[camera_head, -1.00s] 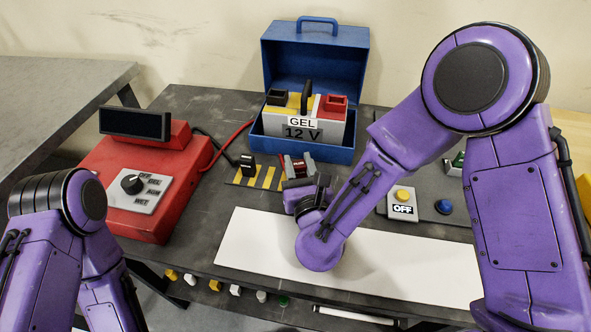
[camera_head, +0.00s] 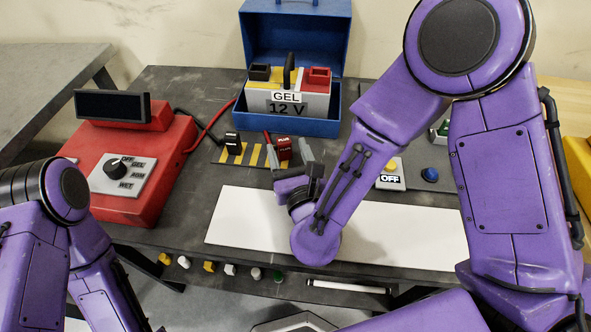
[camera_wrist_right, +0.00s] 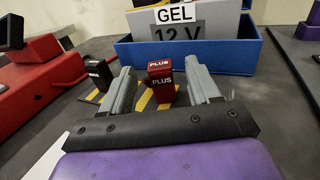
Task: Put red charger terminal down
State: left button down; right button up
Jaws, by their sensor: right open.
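The red charger terminal (camera_head: 284,146), marked PLUS, stands upright at the right part of the yellow-striped patch (camera_head: 257,155) on the table. In the right wrist view the red terminal (camera_wrist_right: 161,82) stands between the two grey fingers, with a gap on each side. My right gripper (camera_head: 292,160) is open just in front of it; the wrist view shows its fingers (camera_wrist_right: 163,90) spread. The black terminal (camera_head: 232,143) stands at the left part of the patch. My left arm shows at the lower left, but its gripper is out of frame.
The red charger (camera_head: 130,175) with its dial stands at the left. The open blue box (camera_head: 300,126) behind holds the GEL 12 V battery (camera_head: 290,103). A white panel (camera_head: 250,225) lies in front. An OFF button plate (camera_head: 390,180) and a blue button (camera_head: 430,174) are at the right.

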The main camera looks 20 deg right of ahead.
jog(key=s+p, duration=0.1)
jog(key=s, duration=0.1)
jog(key=s+p, duration=0.2)
jog(key=s, duration=0.1)
jog(key=s+p, duration=0.2)
jog(key=shift+s+a+r, duration=0.1)
jog(key=shift+s+r, duration=0.05)
jog(key=shift+r, duration=0.1)
jog(key=shift+s+f, duration=0.15)
jog(key=shift+s, duration=0.35)
jog(key=shift+f, duration=0.1)
